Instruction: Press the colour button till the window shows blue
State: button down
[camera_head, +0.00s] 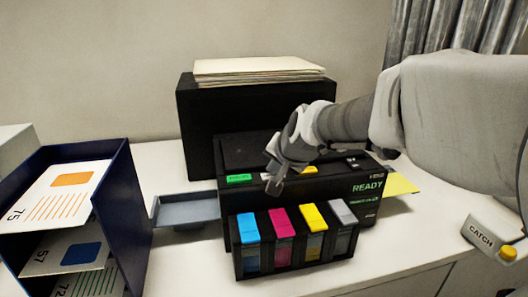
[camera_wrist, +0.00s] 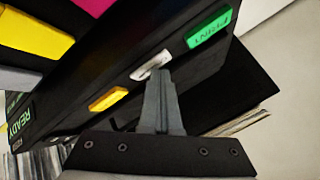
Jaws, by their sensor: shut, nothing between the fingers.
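The black printer (camera_head: 345,205) stands mid-table with a row of controls along its top front edge. A green PRINT button (camera_head: 239,178) is at the left; it also shows in the wrist view (camera_wrist: 209,27). A white button (camera_wrist: 151,64) sits in the middle, its lettering unreadable. A yellow window-like patch (camera_wrist: 108,99) lies beyond it and also shows in the head view (camera_head: 309,170). My gripper (camera_head: 273,186) is shut and empty, pointing down at the white button. In the wrist view its fingertips (camera_wrist: 157,76) overlap the button's edge; I cannot tell whether they touch.
Ink tanks in blue (camera_head: 248,228), magenta, yellow and grey stand before the printer. A grey tray (camera_head: 185,209) juts out left. A navy paper rack (camera_head: 125,210) stands far left. A black box (camera_head: 195,125) is behind. A CATCH box (camera_head: 482,236) is at right.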

jog(key=shift+r+p, duration=0.6)
jog(key=shift+r, duration=0.25)
notch_tip(320, 180, up, 5)
jog(key=p, duration=0.4)
jog(key=shift+r, duration=0.1)
dwell(0.3)
jog(key=s+d+f+n+g+h, duration=0.1)
jog(key=s+d+n, duration=0.1)
jog(key=s, duration=0.7)
jog(key=s+d+f+n+g, duration=0.1)
jog(key=s+d+f, duration=0.1)
jog(key=s+d, duration=0.3)
jog(key=s+d+f+n+g+h, duration=0.1)
jog(key=s+d+n, duration=0.1)
jog(key=s, duration=1.1)
jog(key=shift+d+f+n+h, duration=0.2)
jog(key=shift+d+n+h, duration=0.1)
jog(key=shift+d, duration=0.5)
